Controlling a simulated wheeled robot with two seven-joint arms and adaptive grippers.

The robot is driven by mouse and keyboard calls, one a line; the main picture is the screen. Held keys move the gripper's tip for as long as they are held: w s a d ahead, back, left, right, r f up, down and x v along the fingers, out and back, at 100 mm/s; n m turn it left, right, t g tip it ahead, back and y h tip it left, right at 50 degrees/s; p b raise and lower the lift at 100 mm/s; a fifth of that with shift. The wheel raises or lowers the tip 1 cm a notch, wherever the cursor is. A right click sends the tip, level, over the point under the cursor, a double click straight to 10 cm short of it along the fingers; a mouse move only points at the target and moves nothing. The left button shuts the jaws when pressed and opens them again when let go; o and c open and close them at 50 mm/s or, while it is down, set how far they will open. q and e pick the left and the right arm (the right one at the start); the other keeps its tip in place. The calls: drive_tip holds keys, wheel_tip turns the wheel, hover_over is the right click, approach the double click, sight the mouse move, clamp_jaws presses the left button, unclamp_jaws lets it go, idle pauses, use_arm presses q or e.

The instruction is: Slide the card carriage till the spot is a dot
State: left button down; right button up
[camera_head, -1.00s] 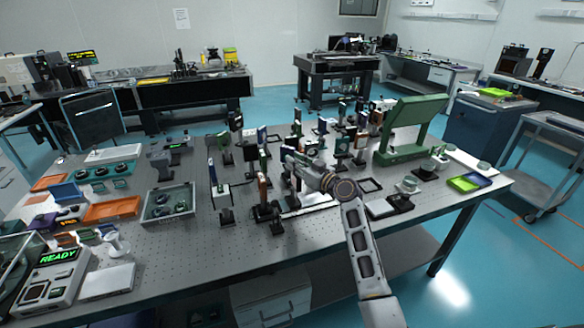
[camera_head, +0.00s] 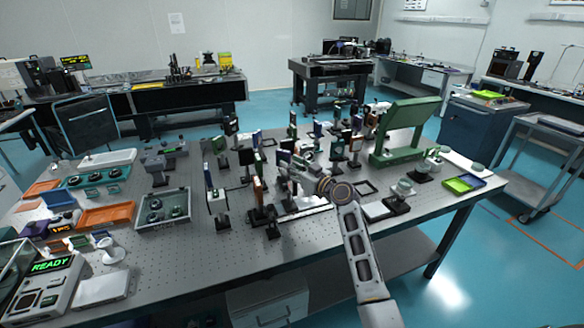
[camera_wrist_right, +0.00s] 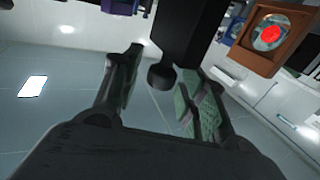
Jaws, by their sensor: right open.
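My right gripper (camera_head: 287,173) reaches in among the optics mounts in the middle of the table. In the right wrist view its two fingers (camera_wrist_right: 162,68) are apart, with a dark block (camera_wrist_right: 185,32) and its round black knob (camera_wrist_right: 161,76) showing between them; I cannot tell whether they touch. A brown square frame (camera_wrist_right: 270,38) at upper right in that view carries a round face with a blurred red spot (camera_wrist_right: 271,34). A pale rail (camera_head: 300,212) lies below the gripper in the head view. Which mount is the card carriage is not clear. My left gripper is not seen.
Several upright mounts crowd around the gripper, including an orange-brown plate (camera_head: 258,191) to its left. A large green stand (camera_head: 398,135) is at right. A grey bin (camera_head: 163,222) and a box reading READY (camera_head: 45,288) are at left. The front tabletop is mostly clear.

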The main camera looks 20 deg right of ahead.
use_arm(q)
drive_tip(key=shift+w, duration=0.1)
use_arm(e)
drive_tip(key=v, duration=1.1)
drive_tip(key=shift+s+d, duration=0.2)
drive_tip(key=shift+s, duration=0.15)
idle(0.6)
